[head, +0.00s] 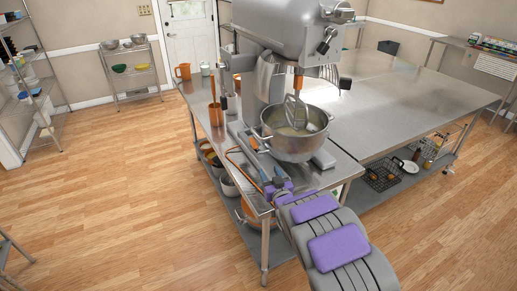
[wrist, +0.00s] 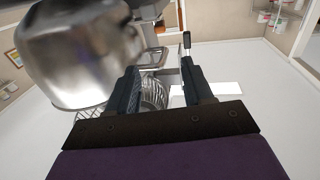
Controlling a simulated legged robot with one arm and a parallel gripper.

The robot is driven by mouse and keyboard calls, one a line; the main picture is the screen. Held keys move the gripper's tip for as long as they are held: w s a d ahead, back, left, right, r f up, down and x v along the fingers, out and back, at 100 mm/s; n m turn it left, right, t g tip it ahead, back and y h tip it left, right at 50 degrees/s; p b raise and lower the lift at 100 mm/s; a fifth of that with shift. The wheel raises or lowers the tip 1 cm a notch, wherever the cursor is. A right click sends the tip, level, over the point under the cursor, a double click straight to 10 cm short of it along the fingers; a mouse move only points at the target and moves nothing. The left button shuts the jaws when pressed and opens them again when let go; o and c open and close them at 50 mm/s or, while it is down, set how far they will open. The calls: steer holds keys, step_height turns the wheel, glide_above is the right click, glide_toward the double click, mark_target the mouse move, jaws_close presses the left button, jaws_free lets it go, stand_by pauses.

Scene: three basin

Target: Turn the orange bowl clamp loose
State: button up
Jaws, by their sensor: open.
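The steel mixer bowl (head: 295,133) sits under the large grey stand mixer (head: 272,28) on the steel table. A small orange part (head: 252,142) shows at the bowl's left side, beside my gripper; I cannot tell for sure that it is the clamp. My gripper (head: 257,155) is at the left of the bowl, partly merged with the clutter there. In the wrist view my gripper (wrist: 160,68) is open, with nothing held between its dark fingers. A blurred steel bowl (wrist: 85,55) fills the upper left there. No orange clamp shows clearly between the fingers.
A whisk (head: 296,110) hangs into the bowl. A wooden-handled tool in an orange-brown holder (head: 215,112) and an orange mug (head: 183,72) stand left of the mixer. Bowls and a wire basket (head: 383,177) are on the lower shelf. The tabletop right of the mixer (head: 400,105) is clear.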

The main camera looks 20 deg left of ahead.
steer(key=b, duration=0.2)
glide_toward(255, 147)
steer(key=x, duration=0.5)
steer(key=shift+w+d+f, duration=0.1)
steer(key=shift+w+f, duration=0.05)
steer(key=shift+w, duration=0.05)
steer(key=shift+w+a, duration=0.25)
steer(key=shift+b+x, duration=0.3)
steer(key=shift+x, duration=1.65)
jaws_close()
steer(key=shift+s+a+h+b, duration=0.1)
steer(key=shift+a+h+b, duration=0.05)
steer(key=shift+h+b, duration=0.15)
